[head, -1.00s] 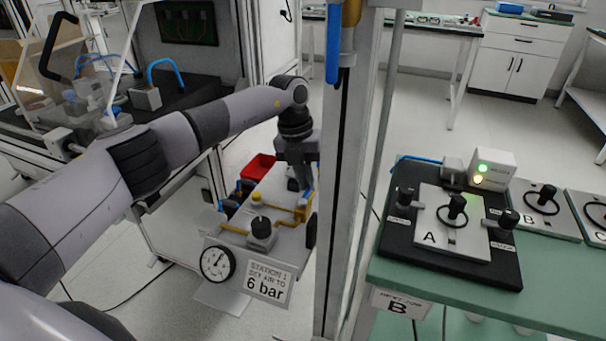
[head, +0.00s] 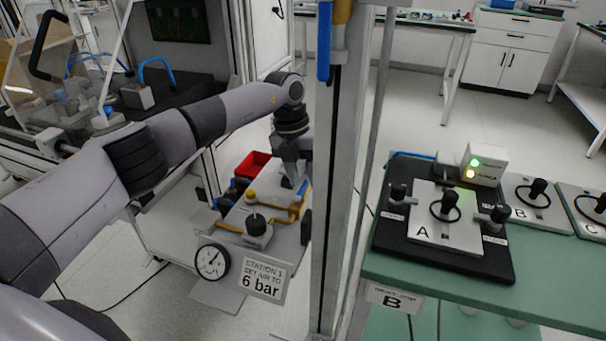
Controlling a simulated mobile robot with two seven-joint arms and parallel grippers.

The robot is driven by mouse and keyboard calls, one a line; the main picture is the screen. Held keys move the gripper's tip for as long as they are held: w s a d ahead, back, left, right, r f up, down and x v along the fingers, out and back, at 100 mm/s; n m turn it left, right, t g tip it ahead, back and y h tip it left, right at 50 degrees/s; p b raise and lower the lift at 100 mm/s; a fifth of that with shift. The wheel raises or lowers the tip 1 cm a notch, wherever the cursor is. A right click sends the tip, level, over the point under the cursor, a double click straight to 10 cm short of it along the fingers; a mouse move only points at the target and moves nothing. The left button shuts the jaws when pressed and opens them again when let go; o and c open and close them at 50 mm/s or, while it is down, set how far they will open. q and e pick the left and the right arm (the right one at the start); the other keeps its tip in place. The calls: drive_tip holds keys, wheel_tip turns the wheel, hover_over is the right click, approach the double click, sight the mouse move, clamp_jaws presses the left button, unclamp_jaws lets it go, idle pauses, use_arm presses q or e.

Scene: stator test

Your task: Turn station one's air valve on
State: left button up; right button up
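Station one's air panel (head: 283,232) is a grey plate with yellow pipes, a black regulator knob (head: 256,224), a round gauge (head: 212,262) and a sign (head: 264,279) reading "STATION 1 SET AIR TO 6 bar". A small blue valve handle (head: 303,187) shows at the panel's far right, just under my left gripper (head: 300,178). The gripper points down at the handle. Its fingers are small and partly hidden, so I cannot tell whether they are open, shut or touching the handle. My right gripper is not in view.
A grey upright post (head: 336,200) stands just right of the panel and my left gripper. A red bin (head: 252,165) lies behind the panel. At right, a green bench (head: 400,275) carries a black fixture (head: 390,243) with plate A and a box with lit lamps (head: 484,165).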

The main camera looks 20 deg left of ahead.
use_arm(q)
wheel_tip(320, 180, up, 7)
drive_tip(key=a, duration=0.1)
drive_tip(key=shift+a, duration=0.25)
idle(0.6)
